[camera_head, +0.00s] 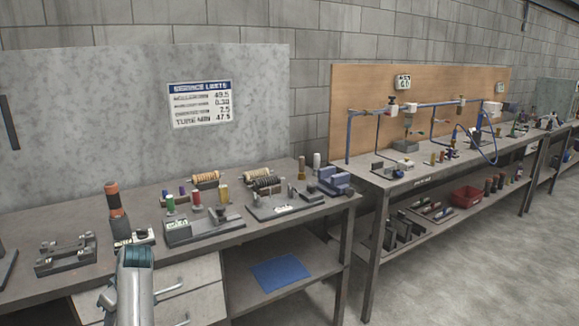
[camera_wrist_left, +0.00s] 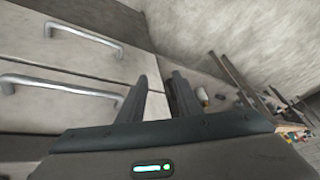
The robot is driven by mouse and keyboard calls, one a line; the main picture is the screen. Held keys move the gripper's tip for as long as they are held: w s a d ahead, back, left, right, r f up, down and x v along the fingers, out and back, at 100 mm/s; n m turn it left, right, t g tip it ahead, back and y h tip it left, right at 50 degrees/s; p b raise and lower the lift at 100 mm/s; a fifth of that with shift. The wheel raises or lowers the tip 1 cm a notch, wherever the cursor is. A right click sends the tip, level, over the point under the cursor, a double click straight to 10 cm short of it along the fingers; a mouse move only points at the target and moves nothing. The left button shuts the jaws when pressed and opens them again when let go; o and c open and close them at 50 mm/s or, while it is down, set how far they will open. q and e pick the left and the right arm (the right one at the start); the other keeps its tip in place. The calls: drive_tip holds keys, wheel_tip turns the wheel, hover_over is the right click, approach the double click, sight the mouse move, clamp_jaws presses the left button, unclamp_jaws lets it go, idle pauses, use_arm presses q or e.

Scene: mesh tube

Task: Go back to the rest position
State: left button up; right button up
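My left gripper (camera_wrist_left: 160,82) shows in the left wrist view. Its two dark fingers stand apart with nothing between them, in front of the pale drawer fronts below the workbench (camera_head: 45,205). In the head view, a grey arm link of mine with a teal band rises at the bottom left, before the bench; no gripper fingers can be made out there. My right gripper is in neither view.
Metal drawer handles (camera_wrist_left: 85,38) lie close to the left fingers. The bench carries fixtures, spools and an orange-topped tool (camera_head: 114,195). A blue mat (camera_head: 281,271) lies on the lower shelf. A second bench stands right; open floor (camera_head: 470,280) is at lower right.

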use_arm(q)
drive_tip(key=s+d+f+m+t, duration=0.1)
drive_tip(key=s+d+f+m, duration=0.2)
drive_tip(key=s+f, duration=0.3)
drive_tip(key=s+d+f+m+t+h, duration=0.1)
drive_tip(key=s+d+f+m, duration=0.25)
drive_tip(key=s, duration=0.45)
drive_tip(key=s+d+f+m+t, duration=0.1)
drive_tip(key=s+d+f+m, duration=0.15)
drive_tip(key=s+f, duration=0.35)
drive_tip(key=s+d+r+m+h, duration=0.1)
drive_tip(key=s+d+m+h, duration=0.15)
drive_tip(key=s+d, duration=0.75)
drive_tip(key=s+d+r+m+h, duration=0.2)
drive_tip(key=s+d+m, duration=0.25)
drive_tip(key=s, duration=0.85)
drive_tip(key=w+d+f+t+h, duration=0.1)
drive_tip(key=w+d+f, duration=0.15)
drive_tip(key=f, duration=0.75)
drive_tip(key=w+d+f+t, duration=0.15)
drive_tip(key=w+f, duration=0.25)
drive_tip(key=f, duration=0.6)
drive_tip(key=s+d+f+t+h, duration=0.1)
drive_tip(key=s+d+f, duration=0.1)
drive_tip(key=f, duration=1.2)
drive_tip(key=shift+s+d+f, duration=0.15)
drive_tip(key=shift+s+f, duration=0.15)
drive_tip(key=shift+s, duration=0.4)
